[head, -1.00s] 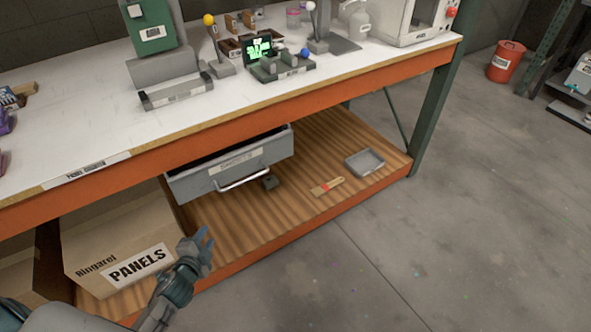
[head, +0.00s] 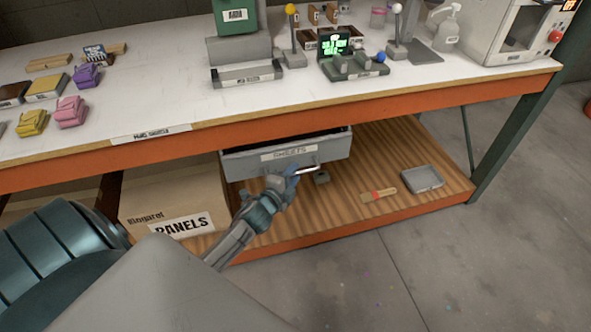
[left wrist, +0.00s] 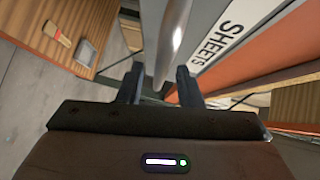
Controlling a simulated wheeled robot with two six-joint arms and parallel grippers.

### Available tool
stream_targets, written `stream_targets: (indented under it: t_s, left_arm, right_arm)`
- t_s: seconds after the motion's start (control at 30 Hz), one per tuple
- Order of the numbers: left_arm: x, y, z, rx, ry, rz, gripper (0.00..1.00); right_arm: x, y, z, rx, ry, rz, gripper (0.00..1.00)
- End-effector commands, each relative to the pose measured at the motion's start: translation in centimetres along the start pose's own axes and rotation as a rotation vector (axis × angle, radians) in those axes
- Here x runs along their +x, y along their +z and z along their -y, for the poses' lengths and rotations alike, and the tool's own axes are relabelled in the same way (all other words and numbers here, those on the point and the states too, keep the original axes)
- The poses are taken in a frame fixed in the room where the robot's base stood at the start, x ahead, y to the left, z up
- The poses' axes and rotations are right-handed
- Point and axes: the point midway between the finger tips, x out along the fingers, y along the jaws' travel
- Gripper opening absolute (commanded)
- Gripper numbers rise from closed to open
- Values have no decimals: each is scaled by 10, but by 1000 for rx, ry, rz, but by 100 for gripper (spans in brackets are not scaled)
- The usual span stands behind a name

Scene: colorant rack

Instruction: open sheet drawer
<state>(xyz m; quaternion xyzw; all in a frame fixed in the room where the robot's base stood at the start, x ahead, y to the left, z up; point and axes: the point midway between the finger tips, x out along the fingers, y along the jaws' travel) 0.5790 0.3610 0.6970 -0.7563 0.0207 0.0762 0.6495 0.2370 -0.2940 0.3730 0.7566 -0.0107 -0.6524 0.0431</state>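The grey sheet drawer (head: 262,161), labelled SHEETS, hangs under the bench top and stands partly pulled out, with a dark gap above its front. Its metal bar handle (head: 303,173) also shows in the left wrist view (left wrist: 173,35), with the label (left wrist: 236,28) beside it. My left gripper (head: 289,176) is at the drawer front by the handle. In the left wrist view its two fingers (left wrist: 160,82) are apart, with the handle bar's end between them or just beyond; contact cannot be told. My right gripper is not in view.
A cardboard PANELS box (head: 172,200) stands on the lower shelf left of the drawer. A grey tray (head: 422,178) and a wooden brush-like tool (head: 378,194) lie at its right. The orange bench beam (head: 400,112) runs above. The floor in front is clear.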

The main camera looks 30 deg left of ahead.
Motion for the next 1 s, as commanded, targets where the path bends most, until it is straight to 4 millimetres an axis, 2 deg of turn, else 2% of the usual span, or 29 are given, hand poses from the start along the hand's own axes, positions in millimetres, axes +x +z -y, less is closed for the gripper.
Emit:
stream_targets:
  t_s: [0.2,0.47,0.5,0.67,1.0]
  left_arm:
    - [14,0,0,-1,0,0,33]
    - [15,0,0,0,0,0,33]
    - [15,0,0,0,0,0,31]
    - [15,0,0,0,0,0,0]
    - [15,0,-1,0,1,0,0]
  right_arm:
    - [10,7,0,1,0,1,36]
    - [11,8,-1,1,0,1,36]
    - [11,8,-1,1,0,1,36]
    - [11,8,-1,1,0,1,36]
    - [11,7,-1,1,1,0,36]
